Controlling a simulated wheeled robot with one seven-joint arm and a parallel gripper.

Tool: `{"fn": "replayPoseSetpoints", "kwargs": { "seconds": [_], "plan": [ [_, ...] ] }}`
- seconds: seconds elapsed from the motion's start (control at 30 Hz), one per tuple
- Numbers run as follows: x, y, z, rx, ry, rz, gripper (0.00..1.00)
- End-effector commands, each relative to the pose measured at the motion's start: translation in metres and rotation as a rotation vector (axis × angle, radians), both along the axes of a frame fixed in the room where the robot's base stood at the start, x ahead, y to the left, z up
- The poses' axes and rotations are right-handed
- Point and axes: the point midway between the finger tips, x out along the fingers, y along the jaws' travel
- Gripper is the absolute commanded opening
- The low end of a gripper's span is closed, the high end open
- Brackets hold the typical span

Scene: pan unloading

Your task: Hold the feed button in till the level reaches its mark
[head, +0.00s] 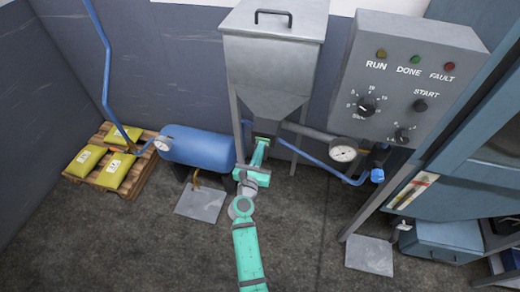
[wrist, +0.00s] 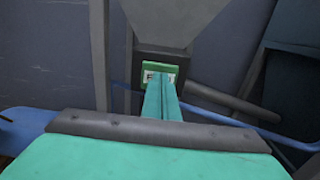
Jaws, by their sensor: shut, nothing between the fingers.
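A green plate with a partly covered label (wrist: 149,73), which seems to read FEED, sits on the dark outlet box under the grey hopper (head: 275,65). My gripper (head: 265,140) reaches up to this outlet box. In the wrist view its shut fingers (wrist: 162,80) cover the middle of the plate, where a button would be. I cannot see the button itself, or whether the fingertips touch or press it. A pale upright strip with a red mark (head: 412,190) is on the blue cabinet at right; I cannot tell if it shows the level.
A grey control box (head: 410,80) with lamps and knobs stands at right. A blue tank (head: 198,149) is left of my arm. A round gauge (head: 343,150) and pipes are right of the outlet. Yellow sacks (head: 85,160) lie on a pallet at left. Floor in front is clear.

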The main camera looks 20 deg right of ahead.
Motion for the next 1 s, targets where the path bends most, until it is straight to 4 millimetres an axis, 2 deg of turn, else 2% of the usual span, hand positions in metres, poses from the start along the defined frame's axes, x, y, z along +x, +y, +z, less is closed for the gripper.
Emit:
{"fn": "replayPoseSetpoints", "kwargs": {
  "seconds": [0.03, 0.57, 0.77, 1.0],
  "plan": [
    [0.001, -0.006, 0.005, -0.002, -0.007, -0.007, 0.00],
    [-0.003, -0.002, 0.004, -0.003, -0.006, -0.007, 0.00],
    [-0.023, 0.013, 0.003, -0.003, -0.004, -0.011, 0.00],
    [-0.066, 0.040, 0.001, -0.001, -0.002, -0.014, 0.00]
  ]
}}
